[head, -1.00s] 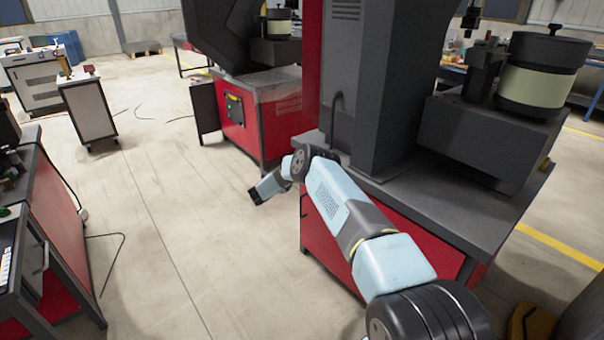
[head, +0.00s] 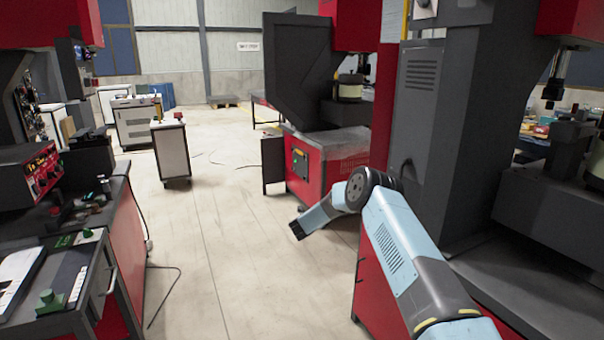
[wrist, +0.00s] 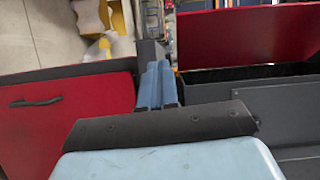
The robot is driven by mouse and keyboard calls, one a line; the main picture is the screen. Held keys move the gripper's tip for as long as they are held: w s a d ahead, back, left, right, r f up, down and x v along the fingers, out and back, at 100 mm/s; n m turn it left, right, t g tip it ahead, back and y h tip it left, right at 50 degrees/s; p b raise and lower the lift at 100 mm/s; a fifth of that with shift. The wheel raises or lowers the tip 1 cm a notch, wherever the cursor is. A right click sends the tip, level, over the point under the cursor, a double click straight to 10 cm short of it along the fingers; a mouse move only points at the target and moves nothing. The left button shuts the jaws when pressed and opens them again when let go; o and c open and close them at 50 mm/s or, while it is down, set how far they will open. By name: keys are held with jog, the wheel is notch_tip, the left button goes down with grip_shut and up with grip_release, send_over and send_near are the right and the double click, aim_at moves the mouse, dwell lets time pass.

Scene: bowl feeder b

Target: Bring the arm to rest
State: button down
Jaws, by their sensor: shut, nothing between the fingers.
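My arm reaches up from the bottom right of the head view, bends at a dark round joint, and then slopes down to the left. My gripper (head: 298,230) is at its end, a small dark tip over open floor left of the nearer red machine. In the wrist view, the two blue fingers of my gripper (wrist: 160,68) lie side by side, shut and empty. The fingertips touch nothing that I can see.
The nearer machine's grey column (head: 425,130) stands close behind my arm. A farther red machine base (head: 335,165) is beyond my gripper. A workbench (head: 125,230) stands at left and a white cabinet (head: 172,152) farther back. The floor (head: 215,245) between is clear apart from thin cables.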

jog(key=a+r+n+t+y, duration=0.2)
jog(key=a+r+n+y, duration=0.15)
jog(key=r, duration=0.75)
jog(key=a+r+n+t+y, duration=0.15)
jog(key=r+n+y, duration=0.3)
jog(key=r, duration=0.75)
jog(key=s+r+n+g+y, duration=0.2)
jog(key=s+r+n+y, duration=0.45)
jog(key=s+r, duration=0.9)
jog(key=s+d+r+n+g, duration=0.1)
jog(key=s+d+r+n, duration=0.15)
jog(key=s, duration=0.55)
jog(key=s+d+r+n+g+h, duration=0.1)
jog(key=s+n+g, duration=0.15)
jog(key=s, duration=0.55)
jog(key=s+d+r+n+g, duration=0.1)
jog(key=s+d+r+n, duration=0.15)
jog(key=s, duration=0.65)
jog(key=s+d+f+n+g, duration=0.1)
jog(key=s+d+f, duration=0.1)
jog(key=s, duration=0.8)
jog(key=s+d+f+n+g+h, duration=0.1)
jog(key=s+d+f+g, duration=0.1)
jog(key=s, duration=0.8)
jog(key=s+d+f+n+g+h, duration=0.1)
jog(key=s+d+f, duration=0.3)
jog(key=s, duration=0.5)
jog(key=shift+s+f+g, duration=0.35)
jog(key=shift+s+g, duration=0.05)
